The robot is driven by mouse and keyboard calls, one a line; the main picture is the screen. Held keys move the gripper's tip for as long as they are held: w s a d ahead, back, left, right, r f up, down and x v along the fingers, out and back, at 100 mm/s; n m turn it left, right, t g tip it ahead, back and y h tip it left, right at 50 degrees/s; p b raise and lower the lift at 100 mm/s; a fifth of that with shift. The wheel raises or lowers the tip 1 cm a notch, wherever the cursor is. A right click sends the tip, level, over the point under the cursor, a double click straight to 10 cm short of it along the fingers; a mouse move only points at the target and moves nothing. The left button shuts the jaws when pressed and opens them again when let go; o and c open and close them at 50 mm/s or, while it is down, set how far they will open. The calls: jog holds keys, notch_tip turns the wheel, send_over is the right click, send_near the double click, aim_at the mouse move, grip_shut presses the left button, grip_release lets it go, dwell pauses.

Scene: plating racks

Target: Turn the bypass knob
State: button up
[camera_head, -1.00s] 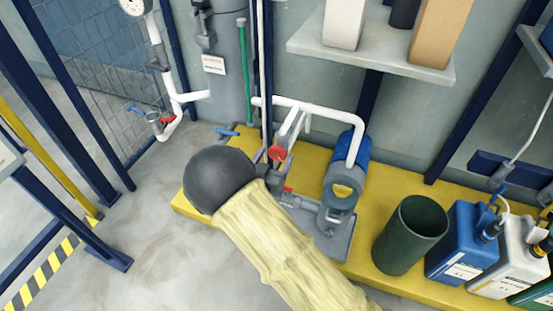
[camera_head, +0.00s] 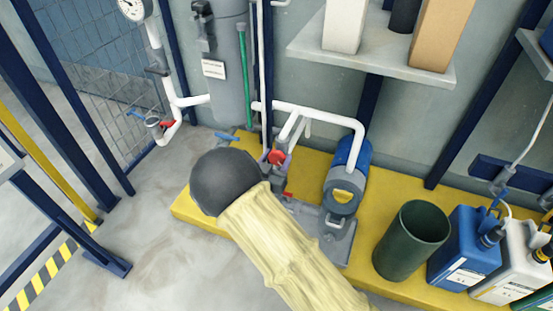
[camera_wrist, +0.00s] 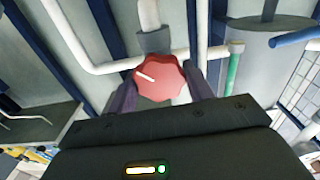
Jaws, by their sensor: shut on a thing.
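The bypass knob is a red, scalloped knob with a white pointer line. In the wrist view the knob (camera_wrist: 160,80) sits between the two dark purple-grey fingers of my gripper (camera_wrist: 160,92), which are shut on it. The white line points to the upper left there. In the head view the red knob (camera_head: 276,157) shows just beyond the dark round end of my arm, with the gripper (camera_head: 275,162) at it. The fingers are partly hidden there by my wrist.
White pipes (camera_head: 310,107) run behind the knob to a blue pump (camera_head: 346,165) on the yellow plinth (camera_head: 215,212). A blue-handled valve (camera_head: 227,136) is close by on the left. A dark green bin (camera_head: 411,240) and canisters (camera_head: 468,247) stand right. A shelf (camera_head: 370,58) hangs above.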

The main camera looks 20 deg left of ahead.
jog(key=shift+f+m, duration=0.1)
jog(key=shift+m, duration=2.7)
jog(key=o, duration=1)
jog(key=shift+s, duration=0.1)
jog(key=s+p, duration=0.2)
jog(key=s, duration=0.3)
jog(key=s+a+p, duration=0.1)
jog(key=s+p, duration=0.1)
jog(key=s, duration=0.4)
jog(key=s+p, duration=0.2)
jog(key=s, duration=0.4)
jog(key=shift+s+a, duration=0.1)
jog(key=shift+a, duration=0.05)
